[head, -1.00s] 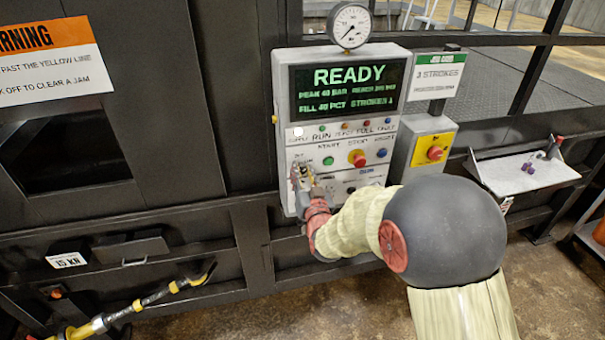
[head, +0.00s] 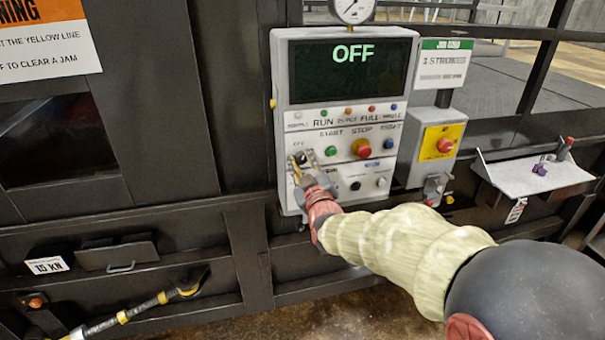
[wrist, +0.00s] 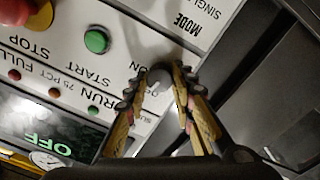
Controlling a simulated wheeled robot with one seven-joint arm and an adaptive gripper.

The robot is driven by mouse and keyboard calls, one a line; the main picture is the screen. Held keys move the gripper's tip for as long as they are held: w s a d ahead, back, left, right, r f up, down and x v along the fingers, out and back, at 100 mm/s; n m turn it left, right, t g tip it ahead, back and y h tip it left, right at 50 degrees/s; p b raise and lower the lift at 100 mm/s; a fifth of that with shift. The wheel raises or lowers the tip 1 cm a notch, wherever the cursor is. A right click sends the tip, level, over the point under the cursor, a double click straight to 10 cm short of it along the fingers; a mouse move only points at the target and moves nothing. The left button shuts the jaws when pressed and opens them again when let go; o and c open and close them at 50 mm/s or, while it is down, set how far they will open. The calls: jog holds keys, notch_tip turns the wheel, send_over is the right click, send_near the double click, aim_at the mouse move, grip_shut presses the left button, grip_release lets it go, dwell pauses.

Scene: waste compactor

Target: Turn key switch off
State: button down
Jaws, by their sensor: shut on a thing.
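In the head view the fingers and wrist hide most of the key. The panel's display (head: 352,72) reads OFF in green on black. The OFF label shows just above the fingers in the head view.
A green start button (head: 331,151), a red stop button (head: 361,148) and a blue button (head: 388,144) lie right of my gripper. A red emergency button (head: 446,145) is on a yellow plate farther right. A small shelf (head: 520,178) stands beyond.

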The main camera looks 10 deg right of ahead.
jog(key=shift+f+n+b, duration=0.1)
jog(key=shift+n+b, duration=1.1)
jog(key=shift+n, duration=0.1)
jog(key=c, duration=1.5)
grip_release()
jog(key=s, duration=1.2)
jog(key=shift+a+f, duration=0.1)
jog(key=shift+a, duration=0.05)
